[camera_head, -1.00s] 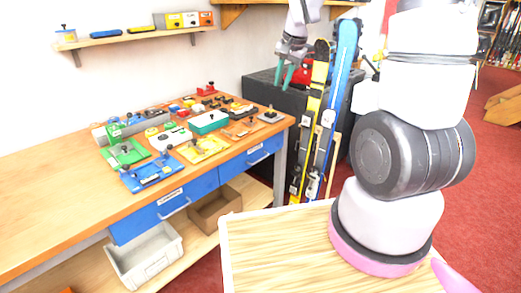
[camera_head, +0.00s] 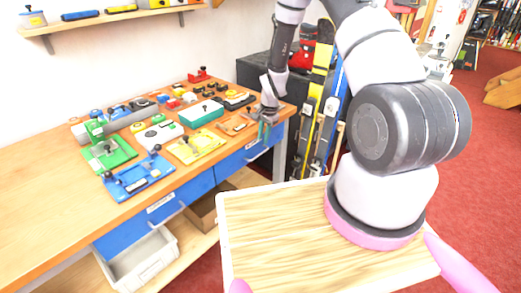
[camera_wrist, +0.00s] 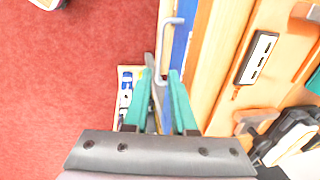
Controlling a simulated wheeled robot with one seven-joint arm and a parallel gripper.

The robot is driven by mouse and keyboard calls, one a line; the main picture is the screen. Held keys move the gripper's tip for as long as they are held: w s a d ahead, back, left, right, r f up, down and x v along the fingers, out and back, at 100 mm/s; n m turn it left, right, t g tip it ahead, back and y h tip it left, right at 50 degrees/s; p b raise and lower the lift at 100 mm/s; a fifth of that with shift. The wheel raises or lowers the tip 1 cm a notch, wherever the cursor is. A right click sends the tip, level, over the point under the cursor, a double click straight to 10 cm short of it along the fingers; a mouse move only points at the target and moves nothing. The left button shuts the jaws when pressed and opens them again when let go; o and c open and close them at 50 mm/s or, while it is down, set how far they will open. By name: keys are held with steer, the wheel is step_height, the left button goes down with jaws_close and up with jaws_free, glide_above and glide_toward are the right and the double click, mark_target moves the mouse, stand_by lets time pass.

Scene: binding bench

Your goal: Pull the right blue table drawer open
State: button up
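The right blue drawer (camera_head: 236,164) is shut under the front edge of the wooden bench (camera_head: 60,190). Its silver bar handle (camera_head: 257,154) is on its front. In the wrist view the blue drawer front (camera_wrist: 184,38) and the handle (camera_wrist: 163,48) lie just beyond the fingertips. My gripper (camera_head: 264,133) is at the bench's right front corner, above and near the handle. In the wrist view my gripper (camera_wrist: 161,76) shows its two green fingers apart with nothing held between them. The handle is ahead of the fingers, apart from them as far as I can tell.
The left blue drawer (camera_head: 150,218) is also shut, with a white bin (camera_head: 140,260) below it. Tools and coloured jigs (camera_head: 195,146) cover the bench's far right part. Skis (camera_head: 318,110) stand right of the bench. Red floor lies in front.

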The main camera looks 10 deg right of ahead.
mark_target(260, 154)
steer(key=f, duration=0.5)
steer(key=w+a+f, duration=0.1)
steer(key=f, duration=0.1)
steer(key=shift+w+f, duration=0.1)
steer(key=shift+f, duration=0.3)
steer(key=shift+c, duration=0.3)
jaws_close()
stand_by(0.7)
